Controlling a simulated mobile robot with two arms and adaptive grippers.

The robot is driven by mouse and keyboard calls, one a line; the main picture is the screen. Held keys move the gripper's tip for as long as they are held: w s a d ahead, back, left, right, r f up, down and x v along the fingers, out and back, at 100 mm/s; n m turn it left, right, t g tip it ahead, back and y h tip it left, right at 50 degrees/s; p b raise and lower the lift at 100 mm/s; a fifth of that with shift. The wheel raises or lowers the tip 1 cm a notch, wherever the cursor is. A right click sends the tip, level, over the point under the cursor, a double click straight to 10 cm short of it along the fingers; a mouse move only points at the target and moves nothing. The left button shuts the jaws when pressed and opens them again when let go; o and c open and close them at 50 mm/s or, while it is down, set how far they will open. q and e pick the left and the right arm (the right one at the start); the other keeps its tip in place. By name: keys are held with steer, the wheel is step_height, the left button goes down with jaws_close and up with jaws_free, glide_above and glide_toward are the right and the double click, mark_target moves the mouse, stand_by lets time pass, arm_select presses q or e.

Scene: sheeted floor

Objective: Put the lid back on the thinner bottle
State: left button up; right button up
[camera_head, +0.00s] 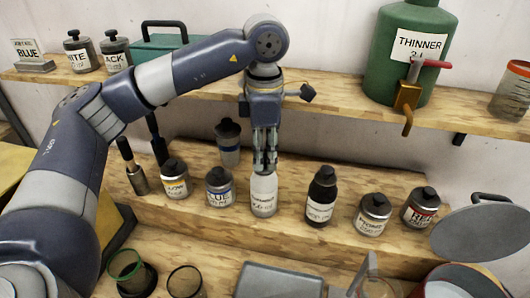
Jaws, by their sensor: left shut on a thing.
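A white bottle (263,196) with a small label, too blurred to read surely, stands upright on the lower wooden step. My left gripper (264,166) points straight down directly over its neck. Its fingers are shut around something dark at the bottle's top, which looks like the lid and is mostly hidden. I cannot tell whether it sits on the neck or just above it. A small grey jar (373,214) with a black cap and a blurred label stands further right. My right gripper is not in view.
A green thinner canister (404,70) with a tap stands on the upper shelf. A grey tray (278,281) and open cups lie in front.

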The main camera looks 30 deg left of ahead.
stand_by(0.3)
arm_select(q)
steer(key=o, duration=0.8)
steer(key=shift+o, duration=0.2)
steer(key=o, duration=0.5)
steer(key=shift+r+p, duration=2.15)
steer(key=shift+r, duration=1.4)
